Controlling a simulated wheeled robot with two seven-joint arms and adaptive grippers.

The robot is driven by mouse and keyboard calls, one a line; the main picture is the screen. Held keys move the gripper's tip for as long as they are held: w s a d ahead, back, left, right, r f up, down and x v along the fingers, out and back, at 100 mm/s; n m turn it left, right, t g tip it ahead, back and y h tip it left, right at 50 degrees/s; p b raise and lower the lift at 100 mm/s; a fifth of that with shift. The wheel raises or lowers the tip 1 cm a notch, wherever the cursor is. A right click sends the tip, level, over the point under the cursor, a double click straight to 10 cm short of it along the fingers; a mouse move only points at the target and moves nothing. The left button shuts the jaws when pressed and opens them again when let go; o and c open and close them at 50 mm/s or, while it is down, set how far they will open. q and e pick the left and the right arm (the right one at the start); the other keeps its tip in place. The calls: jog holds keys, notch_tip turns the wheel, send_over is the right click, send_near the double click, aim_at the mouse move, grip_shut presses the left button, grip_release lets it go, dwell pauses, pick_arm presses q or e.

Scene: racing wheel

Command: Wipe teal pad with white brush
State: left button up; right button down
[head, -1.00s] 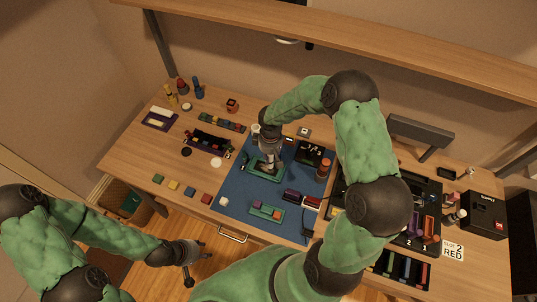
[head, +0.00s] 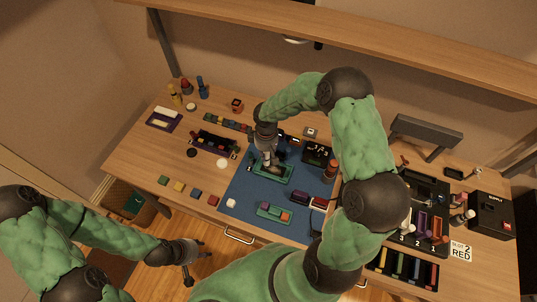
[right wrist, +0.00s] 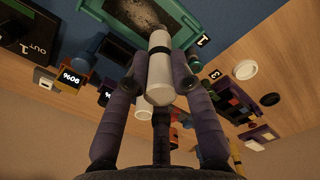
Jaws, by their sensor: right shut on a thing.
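The teal pad (head: 278,178) lies on the blue mat in the middle of the desk. In the right wrist view the teal pad (right wrist: 117,22) has a raised teal rim and a dark, speckled patch inside. My right gripper (head: 268,158) is above the pad's back-left part in the head view. It is shut on the white brush (right wrist: 159,78), whose far end overlaps the pad's near rim in the right wrist view. I cannot tell whether the bristles touch the pad. My left gripper (head: 188,266) hangs in front of the desk, away from the pad; its finger opening is unclear.
The blue mat (head: 248,197) also bears a second teal tray (head: 273,213) with small blocks, dark purple blocks and an orange-brown cylinder (head: 330,171). A dark rack (head: 213,144) stands left of the mat, and coloured squares line the front left. Black bins (head: 402,268) crowd the right.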

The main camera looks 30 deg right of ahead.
jog(key=shift+w+a, duration=0.3)
notch_tip(320, 180, up, 4)
jog(key=shift+f+p, duration=0.1)
jog(key=shift+p, duration=0.85)
jog(key=shift+r, duration=0.45)
jog(key=shift+w+a+r+p, duration=0.1)
jog(key=shift+w+r+p, duration=0.05)
jog(key=shift+r+p, duration=1.1)
jog(key=shift+r, duration=0.5)
